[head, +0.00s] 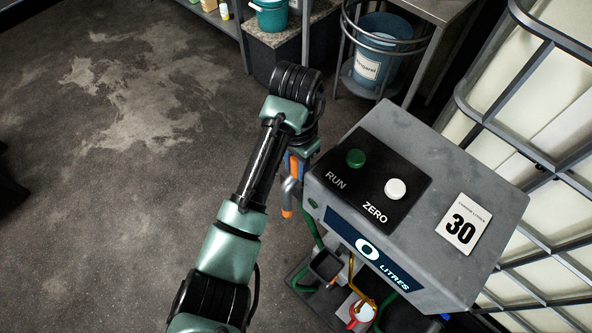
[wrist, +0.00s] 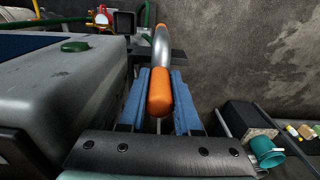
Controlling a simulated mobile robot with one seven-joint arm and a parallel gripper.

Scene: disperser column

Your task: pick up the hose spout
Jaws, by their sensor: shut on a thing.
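The hose spout is a bent grey metal tube with an orange grip; it shows in the head view (head: 289,190) beside the left side of the grey dispenser (head: 420,160). In the wrist view the spout's orange grip (wrist: 159,92) lies between my gripper's blue fingers, and the grey tube (wrist: 162,45) curves away beyond them. My gripper (head: 296,165) is shut on the spout, and it also shows in the wrist view (wrist: 160,105). In the head view my arm partly hides the gripper. The spout is held clear of the floor.
The dispenser has a green RUN button (head: 355,158), a white ZERO button (head: 395,189) and a display reading 0 litres (head: 368,249). A caged tank (head: 545,110) stands right. Floor at left is open.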

